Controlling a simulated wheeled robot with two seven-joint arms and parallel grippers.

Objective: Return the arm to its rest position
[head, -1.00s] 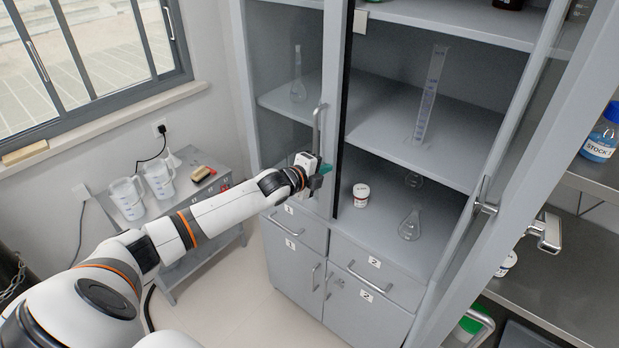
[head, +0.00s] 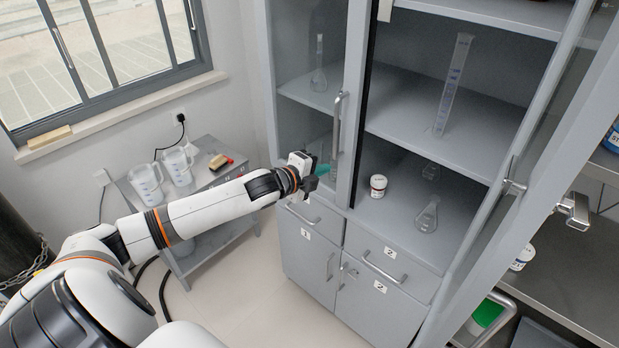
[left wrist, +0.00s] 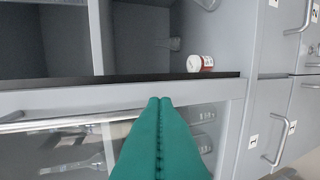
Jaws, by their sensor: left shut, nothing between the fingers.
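My left arm reaches from the lower left to the grey cabinet. My left gripper (head: 324,170) has green fingers and is shut and empty. In the head view it is at the closed left glass door, just below the long vertical door handle (head: 337,124). In the left wrist view the shut green fingertips (left wrist: 160,102) point at the grey door frame (left wrist: 75,99); I cannot tell whether they touch it. My right gripper is not in view.
The cabinet's right side is open, with a white jar (head: 378,186), a conical flask (head: 427,216) and a tall cylinder (head: 454,85) inside. The open right door (head: 505,200) stands out into the room. A side table (head: 190,205) holds two jugs. Drawers (head: 392,268) lie below.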

